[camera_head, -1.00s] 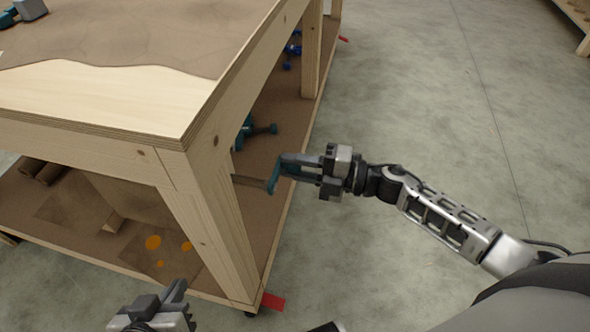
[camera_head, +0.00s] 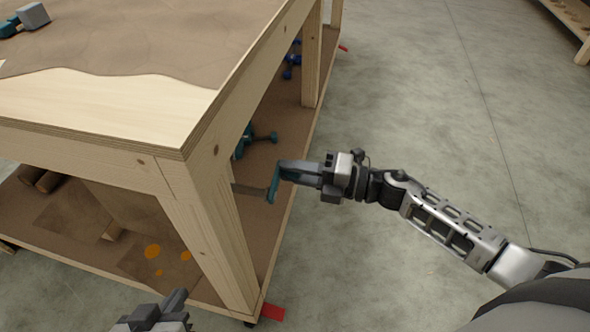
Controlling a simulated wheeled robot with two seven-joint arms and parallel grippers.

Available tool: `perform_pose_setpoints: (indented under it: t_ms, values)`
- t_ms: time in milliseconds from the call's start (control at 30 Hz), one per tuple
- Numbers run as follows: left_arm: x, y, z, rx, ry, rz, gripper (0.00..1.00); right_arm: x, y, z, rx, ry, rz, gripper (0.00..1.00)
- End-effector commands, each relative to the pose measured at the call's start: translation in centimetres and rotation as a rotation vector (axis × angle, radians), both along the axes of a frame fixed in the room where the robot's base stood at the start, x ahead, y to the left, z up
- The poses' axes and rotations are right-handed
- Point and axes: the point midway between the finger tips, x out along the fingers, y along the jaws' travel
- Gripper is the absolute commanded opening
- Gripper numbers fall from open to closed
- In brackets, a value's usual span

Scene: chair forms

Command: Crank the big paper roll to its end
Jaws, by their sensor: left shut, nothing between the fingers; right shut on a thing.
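A teal crank handle (camera_head: 273,188) sticks out at the right side of the wooden table (camera_head: 190,125), on the end of a brown shaft (camera_head: 248,190) that runs behind the table leg. My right gripper (camera_head: 290,172) is shut on the crank handle, at its upper end. The big paper roll (camera_head: 130,205) seems to be the brown shape under the tabletop, mostly hidden by the table's front rail and leg. My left gripper (camera_head: 180,305) is shut and empty at the bottom edge, in front of the table.
The lower shelf holds small brown rolls (camera_head: 45,180), orange spots (camera_head: 152,251), a teal tool (camera_head: 262,138) and blue items (camera_head: 291,66). Paper (camera_head: 150,40) covers much of the tabletop. A red floor mark (camera_head: 272,312) lies by the near leg.

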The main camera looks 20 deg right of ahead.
Motion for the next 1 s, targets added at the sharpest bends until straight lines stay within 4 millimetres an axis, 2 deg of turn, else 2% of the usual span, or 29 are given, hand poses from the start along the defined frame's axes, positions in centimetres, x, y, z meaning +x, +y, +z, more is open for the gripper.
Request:
perform_pose_setpoints:
  t_ms: [33, 67, 100, 133, 667, 867, 1000]
  values:
    - [0.0, 0.0, 0.0, 0.0, 0.0, 0.0, 0.0, 0.0, 0.0, 0.0, 0.001, 0.002, 0.001, 0.02]
    - [0.0, 0.0, 0.0, 0.0, 0.0, 0.0, 0.0, 0.0, 0.0, 0.0, 0.001, 0.002, 0.001, 0.3]
    - [0.0, 0.0, 0.0, 0.0, 0.0, 0.0, 0.0, 0.0, 0.0, 0.0, 0.001, 0.002, 0.001, 0.41]
    - [0.0, 0.0, 0.0, 0.0, 0.0, 0.0, 0.0, 0.0, 0.0, 0.0, 0.0, 0.002, 0.001, 0.46]
    - [0.1, 0.1, 0.0, 0.001, -0.001, 0.002, 0.0, -0.4, -0.5, -0.1, 0.0, 0.004, 0.001, 0.46]
    - [0.1, 0.1, 0.1, 0.002, -0.003, 0.002, 0.0, -2.4, -3.4, -0.2, -0.002, 0.007, -0.001, 0.46]
    - [0.1, 0.2, 0.3, 0.003, -0.007, 0.004, 0.0, -4.4, -6.4, -0.2, -0.003, 0.008, -0.002, 0.46]
